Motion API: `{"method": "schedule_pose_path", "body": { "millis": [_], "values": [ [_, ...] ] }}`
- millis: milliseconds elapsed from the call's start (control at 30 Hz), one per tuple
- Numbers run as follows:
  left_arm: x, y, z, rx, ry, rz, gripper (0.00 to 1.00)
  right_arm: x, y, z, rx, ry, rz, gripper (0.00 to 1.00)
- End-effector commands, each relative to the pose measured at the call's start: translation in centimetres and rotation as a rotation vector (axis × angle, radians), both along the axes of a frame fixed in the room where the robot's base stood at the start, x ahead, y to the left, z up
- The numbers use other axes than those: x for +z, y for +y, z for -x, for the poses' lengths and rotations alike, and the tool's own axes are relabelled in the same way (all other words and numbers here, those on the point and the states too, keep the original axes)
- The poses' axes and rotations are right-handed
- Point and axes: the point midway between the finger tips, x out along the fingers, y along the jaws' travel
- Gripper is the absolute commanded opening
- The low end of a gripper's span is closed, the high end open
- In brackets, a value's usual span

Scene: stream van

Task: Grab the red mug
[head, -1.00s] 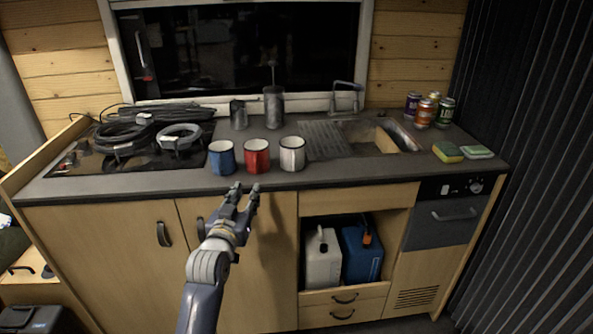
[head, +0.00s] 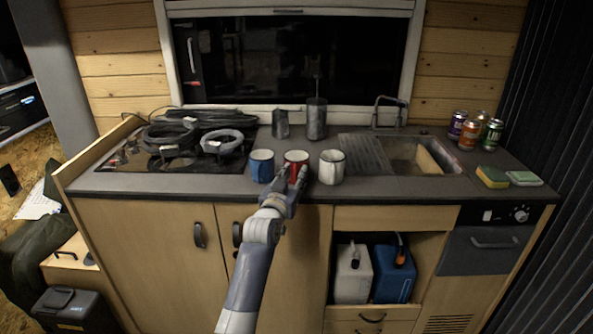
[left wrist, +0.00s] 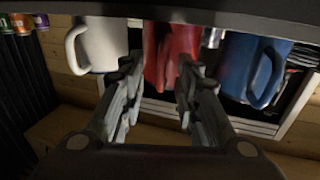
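The red mug (head: 296,156) stands on the dark counter (head: 400,188), between a blue mug (head: 262,166) on its left and a white mug (head: 331,167) on its right. My left gripper (head: 293,177) is at the front of the red mug and hides its lower part. In the left wrist view, which is upside down, the gripper (left wrist: 158,80) is open, with the red mug (left wrist: 172,50) ahead between its fingers. I cannot tell whether the fingers touch it. The white mug (left wrist: 100,45) and blue mug (left wrist: 253,68) flank the fingers. My right gripper is not in view.
Coiled cables (head: 175,135) lie on the hob at left. Two metal canisters (head: 317,118) stand behind the mugs. The sink (head: 415,157), several cans (head: 458,125) and sponges (head: 492,177) are at right. The neighbouring mugs leave narrow side gaps.

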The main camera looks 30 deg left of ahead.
Motion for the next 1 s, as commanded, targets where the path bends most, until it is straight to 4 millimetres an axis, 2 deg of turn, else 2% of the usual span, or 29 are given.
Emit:
{"method": "schedule_pose_path", "body": {
  "millis": [100, 333, 467, 1000],
  "values": [
    [0.07, 0.17, -0.65, 0.000, -0.002, 0.000, 0.30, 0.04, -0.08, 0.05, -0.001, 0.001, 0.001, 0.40],
    [0.00, 0.19, -0.70, -0.001, -0.001, 0.000, 0.30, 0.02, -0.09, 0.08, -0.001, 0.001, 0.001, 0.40],
    [0.00, 0.19, -0.69, 0.000, -0.001, 0.000, 0.00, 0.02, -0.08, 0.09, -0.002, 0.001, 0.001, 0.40],
    [0.70, 0.20, -0.68, 0.000, -0.005, -0.001, 0.00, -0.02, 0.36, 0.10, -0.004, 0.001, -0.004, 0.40]
  ]
}}
